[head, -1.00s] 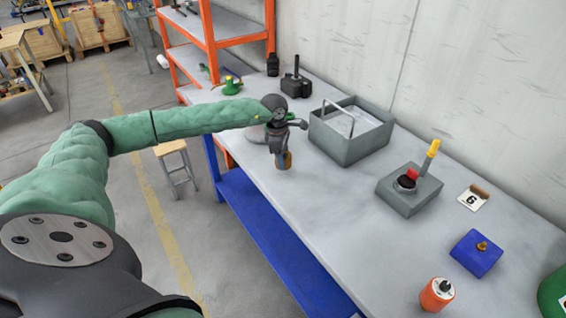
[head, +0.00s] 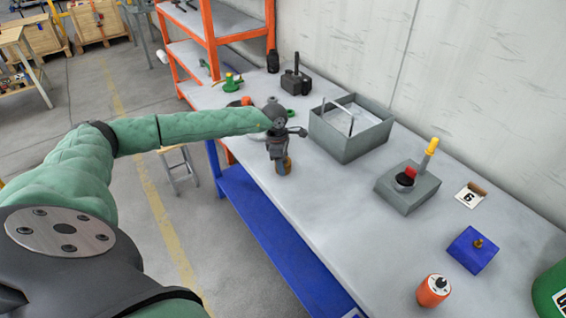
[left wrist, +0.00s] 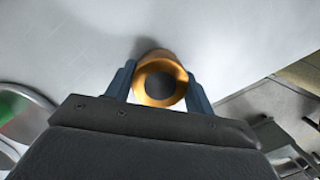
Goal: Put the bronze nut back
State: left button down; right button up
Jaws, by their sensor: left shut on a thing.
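The bronze nut (head: 287,166) is held in my left gripper (head: 282,163), near the table's front edge, left of the grey tray. In the left wrist view the nut (left wrist: 161,60) shows as a golden ring with a dark centre between the two blue-grey fingers. Whether it touches the table is hard to tell. A blue block (head: 472,251) with a small bronze piece on top sits at the right. A grey block (head: 408,193) carries a red and black part and a yellow-topped handle. My right gripper is not in view.
The grey open tray (head: 349,146) with a handle stands right of my left gripper. An orange cylinder (head: 433,292) stands near the front edge, and a card marked 6 (head: 470,197) lies at the back. The table's middle (head: 340,205) is clear.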

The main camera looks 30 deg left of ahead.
pick_arm(q)
jog(key=c, duration=0.6)
grip_release()
jog(key=shift+o, duration=0.2)
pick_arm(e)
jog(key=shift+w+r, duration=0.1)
pick_arm(q)
jog(key=shift+r, duration=0.1)
jog(key=shift+r, duration=0.1)
jog(key=shift+a+r, duration=0.1)
jog(key=shift+r, duration=0.1)
jog(key=shift+s+a+r+b, duration=0.1)
jog(key=shift+r+b, duration=0.35)
jog(key=shift+r, duration=0.4)
jog(key=r+b, duration=0.1)
jog(key=r, duration=0.4)
jog(key=a+r+b, duration=0.1)
jog(key=r, duration=0.2)
jog(key=shift+s+b, duration=0.2)
jog(key=shift+b, duration=0.15)
jog(key=shift+a+r, duration=0.15)
jog(key=shift+r, duration=0.65)
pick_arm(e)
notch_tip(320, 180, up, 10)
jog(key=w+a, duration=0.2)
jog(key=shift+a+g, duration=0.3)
pick_arm(q)
jog(key=shift+s, duration=0.1)
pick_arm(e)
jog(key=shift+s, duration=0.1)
